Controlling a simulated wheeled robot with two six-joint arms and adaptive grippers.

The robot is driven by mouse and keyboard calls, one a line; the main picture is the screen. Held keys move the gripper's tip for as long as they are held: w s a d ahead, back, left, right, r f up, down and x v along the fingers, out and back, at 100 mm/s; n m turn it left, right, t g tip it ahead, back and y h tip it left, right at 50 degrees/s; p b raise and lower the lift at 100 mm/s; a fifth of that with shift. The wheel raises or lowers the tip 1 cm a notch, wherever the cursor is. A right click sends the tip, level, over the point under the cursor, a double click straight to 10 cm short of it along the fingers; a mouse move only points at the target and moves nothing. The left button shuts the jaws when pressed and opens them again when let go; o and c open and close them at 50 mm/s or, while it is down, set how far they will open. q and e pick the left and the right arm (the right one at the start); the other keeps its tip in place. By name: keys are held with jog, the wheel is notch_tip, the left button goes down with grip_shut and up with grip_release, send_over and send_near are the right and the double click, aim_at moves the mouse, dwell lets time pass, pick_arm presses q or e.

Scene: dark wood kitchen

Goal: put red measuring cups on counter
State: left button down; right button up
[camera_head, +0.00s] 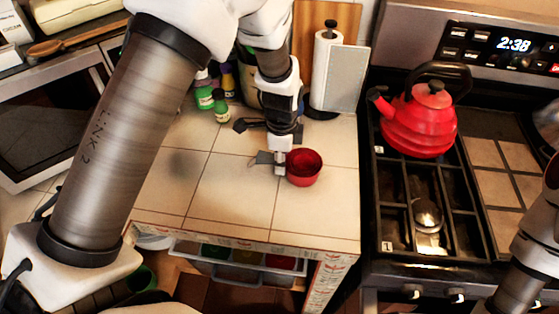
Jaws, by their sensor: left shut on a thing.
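A red measuring cup (304,168) is over the tiled counter (233,190) in the middle of the view, its opening facing up. My left gripper (281,160) is shut on the cup's handle, at the cup's left side. The fingers hide most of the handle. I cannot tell whether the cup's bottom touches the tiles. Part of my right arm shows at the lower right edge, but its gripper is out of view.
A red kettle (419,118) stands on the stove (470,235) to the right. A paper towel roll (326,70) and small green-capped bottles (221,105) stand at the counter's back. An open drawer (240,262) is below the counter's front edge. Tiles around the cup are clear.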

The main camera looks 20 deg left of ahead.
pick_arm(q)
jog(key=c, duration=1.3)
grip_release()
jog(key=shift+s, duration=0.1)
jog(key=o, duration=0.4)
jog(key=shift+f, duration=0.1)
notch_tip(320, 180, up, 12)
jog(key=b, duration=0.1)
jog(key=shift+r, duration=0.2)
